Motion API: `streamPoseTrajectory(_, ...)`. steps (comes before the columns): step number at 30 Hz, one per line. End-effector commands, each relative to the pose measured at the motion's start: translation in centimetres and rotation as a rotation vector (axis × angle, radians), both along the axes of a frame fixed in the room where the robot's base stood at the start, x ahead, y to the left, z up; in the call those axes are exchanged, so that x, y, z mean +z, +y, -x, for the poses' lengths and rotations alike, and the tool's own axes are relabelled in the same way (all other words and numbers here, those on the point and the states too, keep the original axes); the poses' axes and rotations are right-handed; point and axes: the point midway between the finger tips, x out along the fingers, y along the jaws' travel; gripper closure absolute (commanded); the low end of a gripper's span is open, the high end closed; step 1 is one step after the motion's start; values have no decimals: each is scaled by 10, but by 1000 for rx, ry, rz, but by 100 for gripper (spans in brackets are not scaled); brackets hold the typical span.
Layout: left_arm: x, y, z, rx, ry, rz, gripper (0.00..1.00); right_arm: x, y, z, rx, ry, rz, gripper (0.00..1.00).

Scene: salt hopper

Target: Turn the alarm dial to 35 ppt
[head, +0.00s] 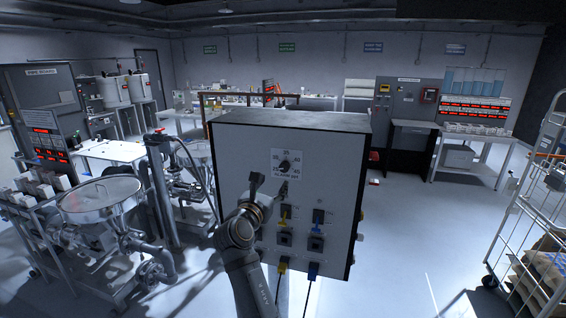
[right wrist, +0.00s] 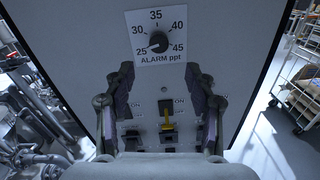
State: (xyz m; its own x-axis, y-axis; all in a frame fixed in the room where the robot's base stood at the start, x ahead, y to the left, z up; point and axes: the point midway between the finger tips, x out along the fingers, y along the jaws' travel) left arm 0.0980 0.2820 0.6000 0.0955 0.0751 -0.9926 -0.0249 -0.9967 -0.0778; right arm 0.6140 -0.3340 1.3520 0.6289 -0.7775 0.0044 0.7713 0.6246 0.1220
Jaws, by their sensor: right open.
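The alarm dial is a round black knob (head: 285,167) on a white scale plate marked 25 to 45, high on the front of a grey control box (head: 230,150). In the right wrist view the knob (right wrist: 158,41) shows whole, and its pointer seems to lie at the lower left, near 25. My right gripper (head: 270,188) is open and empty in front of the panel, below the dial. In the right wrist view its two fingers (right wrist: 160,86) stand wide apart below the scale plate, clear of the knob. My left gripper is not in view.
Below the dial sit a yellow switch (right wrist: 167,113), a blue switch (head: 318,216) and sockets with yellow and blue plugs. Pipes and a round steel vessel (head: 100,198) stand at left. A wire trolley (head: 530,220) stands at right, with open floor between it and the box.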

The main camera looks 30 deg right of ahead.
Motion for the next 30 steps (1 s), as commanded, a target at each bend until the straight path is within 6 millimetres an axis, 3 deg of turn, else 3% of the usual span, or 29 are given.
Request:
streamPoseTrajectory(5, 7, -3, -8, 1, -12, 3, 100, 3, -10, -8, -1, 0, 5, 45)
streamPoseTrajectory(18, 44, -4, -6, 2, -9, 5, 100, 3, -74, -60, -1, -1, -1, 45)
streamPoseTrajectory(30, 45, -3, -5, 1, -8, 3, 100, 0, -82, -66, 0, -4, -3, 46)
